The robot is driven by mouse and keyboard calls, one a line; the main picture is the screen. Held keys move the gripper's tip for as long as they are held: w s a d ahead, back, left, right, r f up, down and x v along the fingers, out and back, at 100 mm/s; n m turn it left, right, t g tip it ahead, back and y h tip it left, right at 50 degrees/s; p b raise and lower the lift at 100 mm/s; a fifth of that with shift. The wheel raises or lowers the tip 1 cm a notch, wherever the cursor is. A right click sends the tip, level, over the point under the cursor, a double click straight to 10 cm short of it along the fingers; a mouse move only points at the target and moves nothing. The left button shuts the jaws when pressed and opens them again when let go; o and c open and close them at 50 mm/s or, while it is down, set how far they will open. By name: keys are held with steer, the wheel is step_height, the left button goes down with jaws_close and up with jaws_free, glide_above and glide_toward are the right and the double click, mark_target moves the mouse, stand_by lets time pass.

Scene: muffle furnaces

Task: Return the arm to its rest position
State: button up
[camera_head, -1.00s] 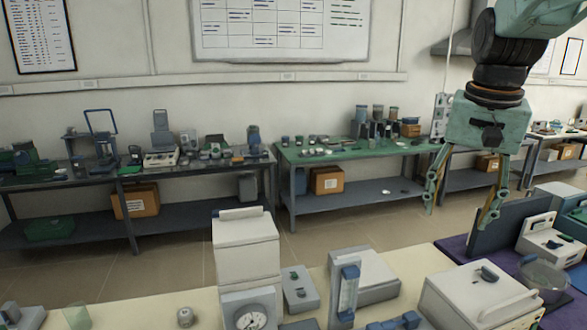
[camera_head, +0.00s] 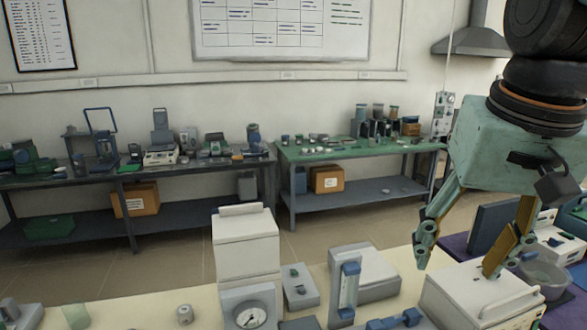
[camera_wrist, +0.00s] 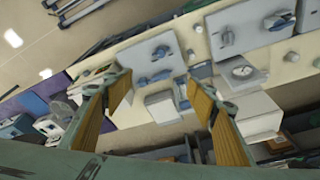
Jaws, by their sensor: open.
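My gripper (camera_head: 458,262) hangs at the right of the head view with its fingers pointing down. Its two fingers are spread wide apart and nothing is between them. It stands in front of and above the white box-shaped device with a handle (camera_head: 478,300) on the near bench; I cannot tell the exact gap. In the wrist view my gripper (camera_wrist: 165,105) shows its two wood-coloured finger pads apart, with the bench and its devices below.
The near bench (camera_head: 130,312) carries a tall white furnace-like unit with a dial (camera_head: 247,250), a flowmeter-like blue column (camera_head: 345,290) and a small switch box (camera_head: 299,287). A dark upright panel (camera_head: 490,228) stands behind my gripper. Farther tables (camera_head: 350,150) line the wall, with open floor before them.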

steer(key=s+a+f+n, duration=0.1)
steer(key=s+a+f, duration=0.1)
steer(key=s, duration=0.4)
steer(key=s+a+f+n+b, duration=0.1)
steer(key=s+a+f, duration=0.1)
steer(key=s, duration=0.5)
steer(key=shift+f+n+t, duration=0.4)
steer(key=shift+f, duration=0.1)
steer(key=shift+w+d, duration=0.1)
